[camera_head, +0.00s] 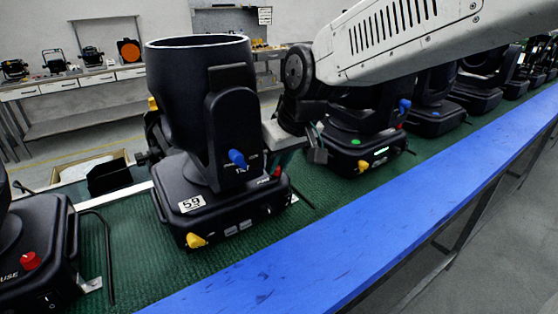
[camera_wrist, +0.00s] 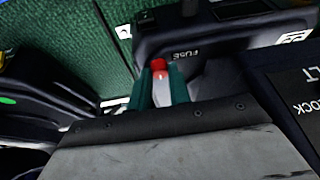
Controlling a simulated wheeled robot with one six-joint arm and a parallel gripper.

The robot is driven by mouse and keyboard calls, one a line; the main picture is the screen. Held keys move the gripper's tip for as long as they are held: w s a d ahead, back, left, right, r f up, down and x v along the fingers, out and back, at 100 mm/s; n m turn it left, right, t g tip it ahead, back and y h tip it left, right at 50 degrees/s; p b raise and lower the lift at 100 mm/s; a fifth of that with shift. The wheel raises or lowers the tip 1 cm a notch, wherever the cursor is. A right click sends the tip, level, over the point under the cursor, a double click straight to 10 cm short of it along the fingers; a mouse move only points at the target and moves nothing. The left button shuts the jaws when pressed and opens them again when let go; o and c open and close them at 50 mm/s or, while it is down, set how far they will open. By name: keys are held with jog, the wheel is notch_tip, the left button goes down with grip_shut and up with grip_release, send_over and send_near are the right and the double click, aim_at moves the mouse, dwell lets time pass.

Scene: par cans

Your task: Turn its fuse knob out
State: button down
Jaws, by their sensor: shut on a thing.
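The black par can numbered 59 (camera_head: 205,110) stands upright on the green bench top, its base tilted in the picture. Its red fuse knob (camera_wrist: 158,65) sits beside the printed word FUSE in the wrist view. In the head view a small red bit of the knob (camera_head: 277,171) shows at the base's right side. My gripper (camera_wrist: 160,82) has its green fingers shut on the red knob, one on each side. In the head view my gripper (camera_head: 284,158) is at the right end of the base, partly hidden behind the fixture. How far the knob is turned cannot be told.
A blue knob (camera_head: 237,158) and a yellow knob (camera_head: 196,240) stick out of the same fixture. Another fixture (camera_head: 360,150) stands close on the right, and one with a red knob (camera_head: 30,260) at left. A blue rail (camera_head: 330,255) runs along the bench edge.

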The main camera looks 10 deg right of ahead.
dwell(0.4)
jog(key=c, duration=1.3)
grip_release()
jog(key=shift+r, duration=0.1)
jog(key=v, duration=0.7)
jog(key=shift+s+d+r, duration=0.1)
jog(key=shift+r, duration=0.25)
